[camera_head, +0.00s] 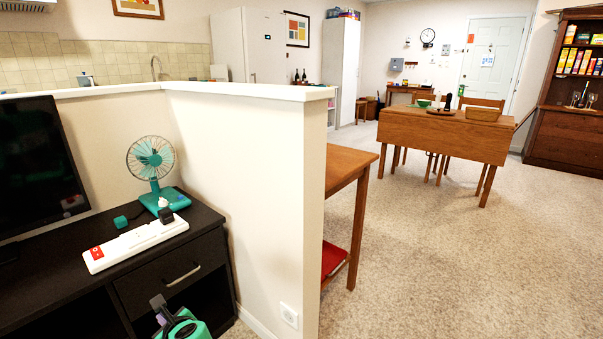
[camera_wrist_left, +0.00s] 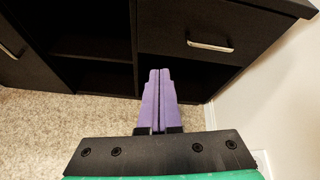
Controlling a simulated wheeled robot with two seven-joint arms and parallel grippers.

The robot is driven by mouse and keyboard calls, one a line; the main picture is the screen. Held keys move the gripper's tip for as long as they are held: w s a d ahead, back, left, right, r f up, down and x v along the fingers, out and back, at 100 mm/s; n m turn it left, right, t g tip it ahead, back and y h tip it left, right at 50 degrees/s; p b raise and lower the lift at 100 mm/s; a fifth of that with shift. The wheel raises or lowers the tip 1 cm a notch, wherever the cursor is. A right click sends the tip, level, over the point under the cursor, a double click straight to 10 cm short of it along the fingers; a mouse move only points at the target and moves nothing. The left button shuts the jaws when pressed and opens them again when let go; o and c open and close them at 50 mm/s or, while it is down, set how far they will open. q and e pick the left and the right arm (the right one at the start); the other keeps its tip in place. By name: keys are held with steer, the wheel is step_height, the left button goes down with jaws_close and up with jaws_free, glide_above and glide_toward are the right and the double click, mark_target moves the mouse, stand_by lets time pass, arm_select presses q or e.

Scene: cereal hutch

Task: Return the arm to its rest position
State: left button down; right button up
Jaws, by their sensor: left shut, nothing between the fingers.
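My left gripper (camera_wrist_left: 158,73) shows in the left wrist view with its two purple fingers pressed together and nothing between them. It hangs over the carpet in front of the black cabinet, pointing towards the cabinet's open shelf. In the head view the same left gripper (camera_head: 160,318) is at the bottom edge, partly cut off, with its green and black body just below the drawer. It looks apart from the cabinet. My right gripper is not in view.
The black cabinet (camera_head: 125,284) carries a white power strip (camera_head: 137,243), a teal fan (camera_head: 152,164) and a screen (camera_head: 40,165). A white half wall (camera_head: 240,170) stands beside it. A wooden table (camera_head: 347,160) stands behind the wall; carpet (camera_head: 450,260) is open to the right.

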arm_select(q)
steer(key=s+d+f+n+g+h, duration=0.5)
steer(key=s+d+f+n+h, duration=0.4)
steer(key=s+d+f+n, duration=0.75)
steer(key=s+a+n+p, duration=0.1)
steer(key=s+a+p, duration=0.1)
steer(key=s+p, duration=0.9)
steer(key=s+a+n+g+h+p, duration=0.1)
steer(key=s+a+n+p, duration=0.1)
steer(key=s+p, duration=0.8)
steer(key=a+p, duration=0.1)
steer(key=p, duration=0.4)
steer(key=shift+s+f, duration=0.4)
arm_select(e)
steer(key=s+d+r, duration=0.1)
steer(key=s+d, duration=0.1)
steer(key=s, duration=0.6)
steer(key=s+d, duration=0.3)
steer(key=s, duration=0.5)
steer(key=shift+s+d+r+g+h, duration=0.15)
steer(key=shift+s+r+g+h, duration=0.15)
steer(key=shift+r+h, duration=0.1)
arm_select(q)
steer(key=shift+n, duration=0.25)
